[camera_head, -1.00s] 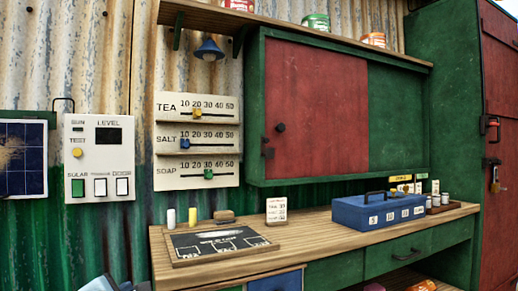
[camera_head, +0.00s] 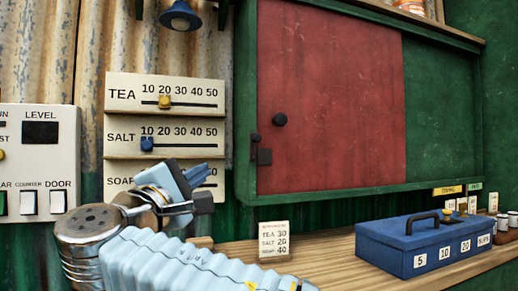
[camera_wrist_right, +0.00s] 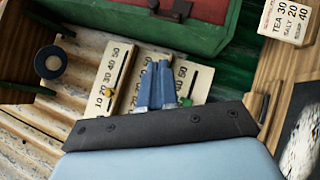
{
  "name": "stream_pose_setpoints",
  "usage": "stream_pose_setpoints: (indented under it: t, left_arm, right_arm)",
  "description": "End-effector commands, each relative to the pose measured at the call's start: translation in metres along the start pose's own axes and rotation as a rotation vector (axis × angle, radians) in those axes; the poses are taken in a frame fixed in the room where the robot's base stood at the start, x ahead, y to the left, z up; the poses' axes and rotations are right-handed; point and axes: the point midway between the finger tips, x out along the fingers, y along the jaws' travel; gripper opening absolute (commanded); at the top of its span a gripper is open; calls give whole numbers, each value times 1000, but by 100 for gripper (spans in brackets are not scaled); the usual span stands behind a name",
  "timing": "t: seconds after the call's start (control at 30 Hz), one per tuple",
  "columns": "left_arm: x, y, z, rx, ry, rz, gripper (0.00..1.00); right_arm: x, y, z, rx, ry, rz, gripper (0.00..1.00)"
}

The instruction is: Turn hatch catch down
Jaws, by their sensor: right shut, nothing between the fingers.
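The hatch catch (camera_head: 263,156) is a small dark block at the lower left edge of the red hatch door (camera_head: 330,100), with a small dark stud just above it. In the right wrist view dark catch parts (camera_wrist_right: 180,9) show at the top edge. My right gripper (camera_head: 188,177) is shut and empty, below and left of the catch and apart from it, in front of the slider boards. Its blue fingers (camera_wrist_right: 155,84) lie together in the wrist view. My left gripper is out of view.
Slider boards marked TEA (camera_head: 190,92) and SALT (camera_head: 200,133) hang left of the hatch; my gripper partly covers the SOAP board. A blue cash box (camera_head: 425,240) and a price card (camera_head: 274,241) stand on the wooden counter (camera_head: 325,252). A lamp (camera_head: 180,16) hangs above.

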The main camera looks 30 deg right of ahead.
Motion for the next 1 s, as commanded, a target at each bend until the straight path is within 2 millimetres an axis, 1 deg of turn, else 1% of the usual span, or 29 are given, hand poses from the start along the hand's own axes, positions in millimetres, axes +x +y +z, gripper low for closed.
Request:
stream_pose_setpoints:
  t: [0.1,0.37,0.47,0.53,0.67,1.0]
  left_arm:
    - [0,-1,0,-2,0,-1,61]
    - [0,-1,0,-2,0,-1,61]
    - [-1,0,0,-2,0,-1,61]
    - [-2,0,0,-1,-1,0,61]
    - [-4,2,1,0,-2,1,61]
    - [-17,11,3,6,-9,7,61]
  right_arm:
    - [0,3,7,9,-15,5,0]
    - [0,3,7,9,-16,4,0]
    - [3,3,7,9,-17,3,0]
    - [9,3,8,9,-18,2,0]
    - [28,4,8,8,-19,2,0]
    - [101,5,10,9,-19,2,0]
